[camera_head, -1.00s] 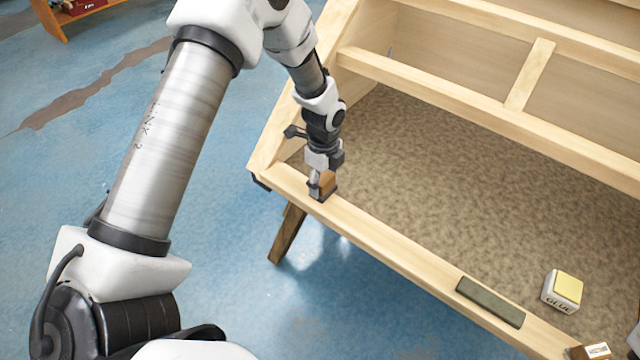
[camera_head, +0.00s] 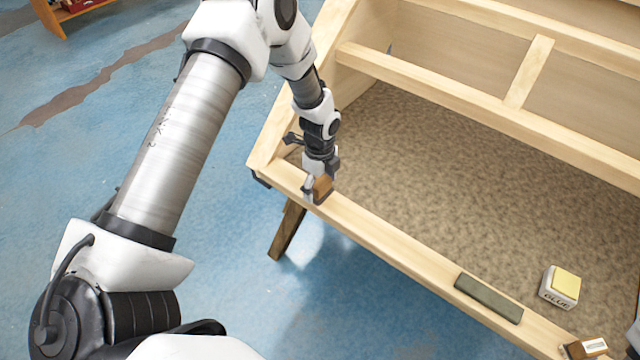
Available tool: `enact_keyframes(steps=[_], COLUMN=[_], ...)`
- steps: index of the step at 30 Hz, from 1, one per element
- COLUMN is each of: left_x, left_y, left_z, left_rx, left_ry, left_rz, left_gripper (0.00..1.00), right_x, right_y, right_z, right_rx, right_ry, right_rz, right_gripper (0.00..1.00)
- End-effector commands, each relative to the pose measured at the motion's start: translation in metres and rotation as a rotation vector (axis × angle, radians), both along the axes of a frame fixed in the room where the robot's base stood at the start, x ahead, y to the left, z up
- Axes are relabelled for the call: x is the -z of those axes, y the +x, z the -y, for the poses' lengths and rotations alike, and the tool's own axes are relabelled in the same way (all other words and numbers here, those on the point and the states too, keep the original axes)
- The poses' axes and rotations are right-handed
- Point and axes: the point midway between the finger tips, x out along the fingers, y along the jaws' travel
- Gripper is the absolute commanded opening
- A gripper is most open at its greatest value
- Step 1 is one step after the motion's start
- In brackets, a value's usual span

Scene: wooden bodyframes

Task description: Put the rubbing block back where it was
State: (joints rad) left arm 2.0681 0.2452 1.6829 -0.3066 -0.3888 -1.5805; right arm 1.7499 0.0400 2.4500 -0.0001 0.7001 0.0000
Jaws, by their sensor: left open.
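My left gripper (camera_head: 317,190) is at the near left corner of the wooden frame (camera_head: 400,253), pointing down at its front rail. Its jaws are open around a small brown block (camera_head: 323,186), which looks like the rubbing block. The block sits at the rail by the corner, partly hidden by the fingers. I cannot tell whether the fingers touch it. My right gripper is not clearly in view; only a grey sliver shows at the right edge.
A dark flat bar (camera_head: 489,298) lies on the front rail. A white and yellow block marked GLUE (camera_head: 560,287) stands on the speckled panel (camera_head: 470,200). A brown item with a white label (camera_head: 588,348) is at the bottom right. The rail between corner and bar is clear.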

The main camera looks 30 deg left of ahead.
Motion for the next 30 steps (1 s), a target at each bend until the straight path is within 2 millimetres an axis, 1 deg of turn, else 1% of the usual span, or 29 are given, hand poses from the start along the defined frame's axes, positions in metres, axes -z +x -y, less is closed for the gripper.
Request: enact_keyframes(steps=[4,5,7,11,15,19,23,30], left_x=[-0.007,-0.008,-0.019,-0.051,-0.088,-0.113,-0.123,-0.124], left_y=[0.0,0.001,0.001,0.001,0.001,0.001,0.0,0.0], left_z=[0.0,0.0,0.0,0.0,0.0,0.0,0.0,0.0], left_rx=[0.0,0.0,0.0,-0.002,-0.001,-0.001,0.0,0.0], left_ry=[0.0,0.0,0.0,-0.001,0.0,0.0,0.0,0.0], left_rz=[0.001,0.002,0.003,0.006,0.005,0.003,0.0,0.0], left_gripper=[0.85,0.85,0.85,0.85,0.85,0.85,0.85,0.85], right_x=[-0.004,-0.002,-0.001,0.001,0.002,0.003,0.003,0.002], right_y=[0.0,0.0,0.0,0.0,0.0,0.0,0.0,0.0], right_z=[0.0,0.0,0.0,0.0,0.0,0.0,0.0,0.0], right_rx=[0.0,0.0,0.0,0.0,0.0,0.0,0.0,0.0], right_ry=[0.0,0.0,0.0,0.0,0.0,0.0,0.0,0.0], right_rz=[0.0,0.0,0.0,0.0,0.0,0.0,0.0,0.0], right_gripper=[0.0,0.0,0.0,0.0,0.0,0.0,0.0,0.0])
